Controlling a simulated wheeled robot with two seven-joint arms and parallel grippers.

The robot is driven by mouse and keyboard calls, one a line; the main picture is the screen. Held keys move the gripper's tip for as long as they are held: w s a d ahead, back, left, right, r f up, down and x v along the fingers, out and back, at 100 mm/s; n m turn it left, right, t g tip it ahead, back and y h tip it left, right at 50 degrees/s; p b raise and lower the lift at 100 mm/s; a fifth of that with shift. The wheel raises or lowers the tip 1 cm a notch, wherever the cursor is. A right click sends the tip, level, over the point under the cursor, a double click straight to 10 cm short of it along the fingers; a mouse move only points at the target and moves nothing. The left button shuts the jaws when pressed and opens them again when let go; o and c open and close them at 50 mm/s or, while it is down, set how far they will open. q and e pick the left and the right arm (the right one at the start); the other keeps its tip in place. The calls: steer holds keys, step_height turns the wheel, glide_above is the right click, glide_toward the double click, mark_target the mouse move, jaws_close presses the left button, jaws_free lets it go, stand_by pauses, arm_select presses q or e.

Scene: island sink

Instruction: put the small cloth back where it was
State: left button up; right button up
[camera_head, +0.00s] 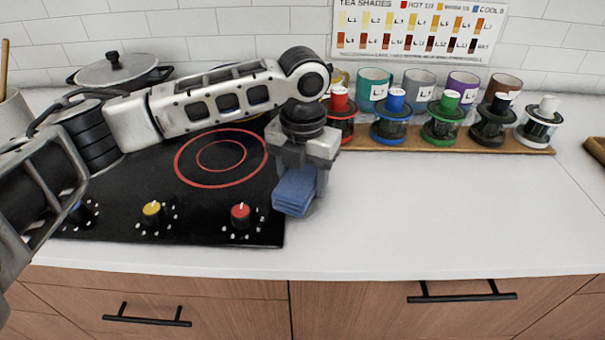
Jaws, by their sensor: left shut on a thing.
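The small cloth (293,192) is blue and looks folded. My left gripper (305,168) is shut on it and points down, at the right edge of the black cooktop near its front corner. The cloth hangs below the fingers. I cannot tell whether its lower edge touches the counter or is a little above it. The fingertips are partly hidden by the cloth and the gripper body. My right gripper is not in view.
The cooktop (120,215) has red rings and knobs, with a pot (120,70) behind. The white counter (440,215) is clear on the right.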

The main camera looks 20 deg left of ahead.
mark_target(303, 175)
arm_select(q)
steer(key=shift+f, duration=0.15)
steer(key=o, duration=1)
steer(key=shift+c, duration=0.2)
step_height(303, 175, up, 13)
steer(key=shift+f, duration=0.15)
